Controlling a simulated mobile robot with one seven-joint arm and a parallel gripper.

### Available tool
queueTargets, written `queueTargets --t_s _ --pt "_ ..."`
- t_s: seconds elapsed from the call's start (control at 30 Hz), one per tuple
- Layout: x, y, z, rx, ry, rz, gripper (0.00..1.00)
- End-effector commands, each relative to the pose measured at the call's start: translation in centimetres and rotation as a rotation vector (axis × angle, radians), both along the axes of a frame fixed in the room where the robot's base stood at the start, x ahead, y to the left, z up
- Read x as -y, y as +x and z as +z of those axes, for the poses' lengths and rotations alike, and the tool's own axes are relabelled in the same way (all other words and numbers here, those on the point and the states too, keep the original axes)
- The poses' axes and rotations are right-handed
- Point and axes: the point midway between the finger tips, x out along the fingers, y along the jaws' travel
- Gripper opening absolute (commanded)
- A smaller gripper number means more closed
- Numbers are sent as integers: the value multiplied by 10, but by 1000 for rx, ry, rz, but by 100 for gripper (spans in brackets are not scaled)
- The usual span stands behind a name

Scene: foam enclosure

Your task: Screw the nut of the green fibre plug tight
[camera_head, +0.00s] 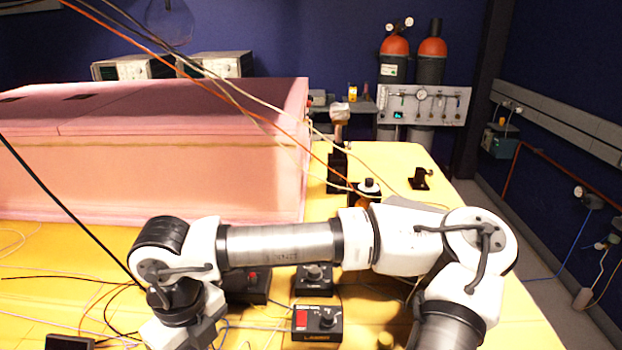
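I cannot make out the green fibre plug or its nut in the head view. My arm reaches from the bottom right across to the left, and its far end bends down over the yellow table (60,232). The end of my arm by my gripper (183,332) is at the bottom edge, left of the middle. The fingertips do not show, so I cannot see whether they are open, shut or holding anything.
A large pink foam enclosure (180,185) fills the table's left and back. Black control boxes (317,323) stand right of my wrist. Optic mounts (419,179) stand at the back right. Loose cables lie on the table, and several hang across the upper left.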

Motion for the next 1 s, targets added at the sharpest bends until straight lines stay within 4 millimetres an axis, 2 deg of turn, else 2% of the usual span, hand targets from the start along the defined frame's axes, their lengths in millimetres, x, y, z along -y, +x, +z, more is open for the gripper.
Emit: queueTargets --t_s 1.0 --pt "6 -2 -1 1 0 0 0"
